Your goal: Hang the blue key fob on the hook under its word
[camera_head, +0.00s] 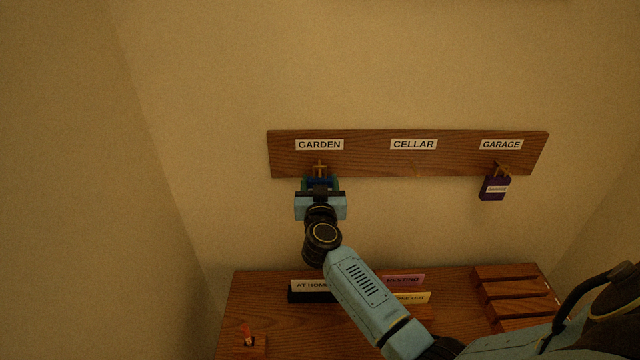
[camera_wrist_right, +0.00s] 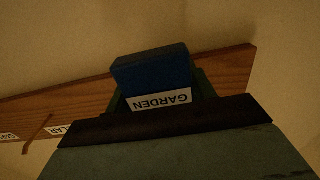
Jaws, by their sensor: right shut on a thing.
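The wooden hook board (camera_head: 380,167) on the wall carries the words GARDEN, CELLAR and GARAGE. My right gripper (camera_head: 320,188) is just below the GARDEN hook (camera_head: 320,168), shut on the blue key fob. In the right wrist view the blue fob (camera_wrist_right: 152,73) sits between the fingers, with a white GARDEN label on it, upside down in that picture. In the head view the gripper mostly hides the fob, and I cannot tell whether its loop is around the hook. My left gripper is not in view.
A purple fob (camera_head: 494,188) hangs on the GARAGE hook. Below is a wooden desk (camera_head: 250,300) with small word signs (camera_head: 405,281), a slatted wooden rack (camera_head: 515,293) at right and a small wooden block with an orange piece (camera_head: 247,340) at left. The wall under CELLAR is clear.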

